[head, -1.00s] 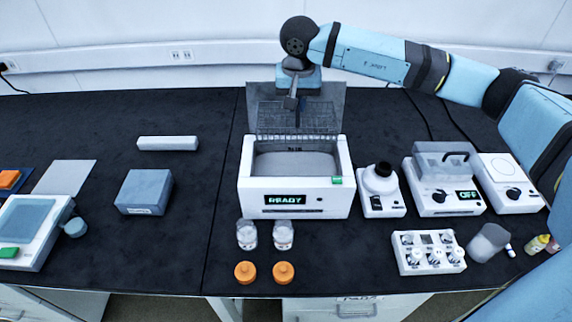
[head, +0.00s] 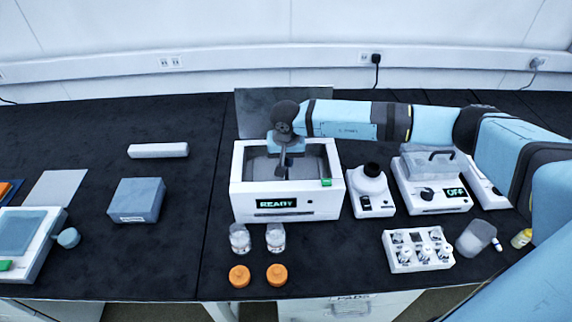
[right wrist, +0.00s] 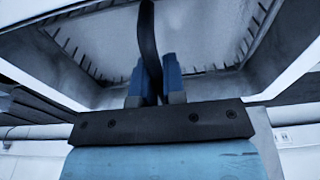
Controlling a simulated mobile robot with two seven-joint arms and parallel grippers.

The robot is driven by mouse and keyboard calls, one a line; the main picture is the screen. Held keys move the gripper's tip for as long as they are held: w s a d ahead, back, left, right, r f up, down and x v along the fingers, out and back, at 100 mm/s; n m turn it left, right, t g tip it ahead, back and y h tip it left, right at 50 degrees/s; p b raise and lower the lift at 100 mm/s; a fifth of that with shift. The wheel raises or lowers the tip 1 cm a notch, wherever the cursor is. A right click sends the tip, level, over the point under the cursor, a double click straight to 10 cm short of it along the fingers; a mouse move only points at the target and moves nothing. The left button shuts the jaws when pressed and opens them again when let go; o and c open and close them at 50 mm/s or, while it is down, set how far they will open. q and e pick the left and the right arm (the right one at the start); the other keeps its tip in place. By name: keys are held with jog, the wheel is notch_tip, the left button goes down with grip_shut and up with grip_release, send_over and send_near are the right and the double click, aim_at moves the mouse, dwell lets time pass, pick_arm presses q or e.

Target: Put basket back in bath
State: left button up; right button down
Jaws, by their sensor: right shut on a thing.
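The white bath (head: 325,208) with a lit READY display stands on the black bench, open at the top. My right gripper (head: 283,160) reaches down over its opening. In the right wrist view the right gripper (right wrist: 156,75) is shut on the dark handle (right wrist: 149,35) of the basket. Short wire ends of the basket (right wrist: 82,62) show along the bath's inner walls, so the basket is down inside the bath. Whether it rests on the bottom cannot be told. In the head view the gripper and wrist hide part of the basket. My left gripper is not in view.
A grey panel (head: 350,105) stands behind the bath. A small white device (head: 371,200) and a unit reading OFF (head: 435,201) stand close on its right. Two glass jars (head: 275,237) and two orange caps (head: 277,275) are in front.

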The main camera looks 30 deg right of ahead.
notch_tip(320, 180, down, 2)
jog(key=shift+f, duration=0.2)
jog(key=shift+f, duration=0.2)
jog(key=c, duration=1.2)
grip_release()
jog(key=shift+r, duration=0.1)
